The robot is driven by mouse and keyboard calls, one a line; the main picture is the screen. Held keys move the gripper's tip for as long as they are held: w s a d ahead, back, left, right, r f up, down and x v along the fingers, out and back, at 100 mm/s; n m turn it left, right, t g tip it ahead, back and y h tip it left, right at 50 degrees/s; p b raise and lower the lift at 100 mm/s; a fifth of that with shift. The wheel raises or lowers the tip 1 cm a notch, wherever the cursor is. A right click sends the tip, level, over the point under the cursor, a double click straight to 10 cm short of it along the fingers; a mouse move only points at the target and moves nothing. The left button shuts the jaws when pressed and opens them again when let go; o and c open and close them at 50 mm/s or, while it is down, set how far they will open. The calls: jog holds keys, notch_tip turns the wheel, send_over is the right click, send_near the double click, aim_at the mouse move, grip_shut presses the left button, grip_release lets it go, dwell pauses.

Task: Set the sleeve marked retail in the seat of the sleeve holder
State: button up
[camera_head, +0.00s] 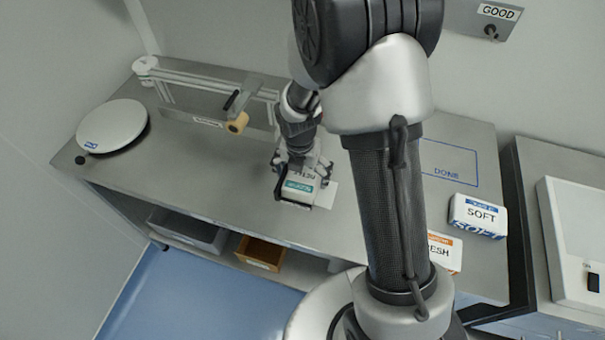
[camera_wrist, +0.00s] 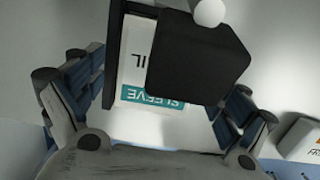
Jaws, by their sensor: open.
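The sleeve (camera_head: 301,186) is a white block with dark print and a teal band, on the grey bench in the head view. My gripper (camera_head: 296,162) is right at the sleeve. In the wrist view my gripper (camera_wrist: 157,98) is open, with fingers apart on either side of the sleeve. The holder's seat is not clearly visible.
A rail frame with a tan roll (camera_head: 238,123) stands behind. A round white scale (camera_head: 112,126) is at left. A "SOFT" pack (camera_head: 478,215) and a "FRESH" pack (camera_head: 445,252) lie right, near the outlined "DONE" area (camera_head: 447,164). Bins (camera_head: 187,230) sit below the bench.

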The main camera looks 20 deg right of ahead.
notch_tip(320, 180, up, 12)
jog(key=s+p, duration=0.1)
jog(key=p, duration=0.2)
notch_tip(320, 180, up, 9)
jog(key=m+t, duration=0.1)
jog(key=m, duration=0.6)
send_over(301, 182)
jog(key=s, duration=0.4)
jog(key=s+r+m+t, duration=0.1)
jog(key=s+r+m, duration=0.3)
jog(key=s+m, duration=0.4)
jog(key=s+r+m+t, duration=0.1)
jog(key=s+r+m, duration=0.4)
jog(key=s+m, duration=0.4)
jog(key=m, duration=0.5)
jog(key=shift+d+r+y, duration=0.25)
jog(key=shift+d+y, duration=0.15)
jog(key=shift+f, duration=0.1)
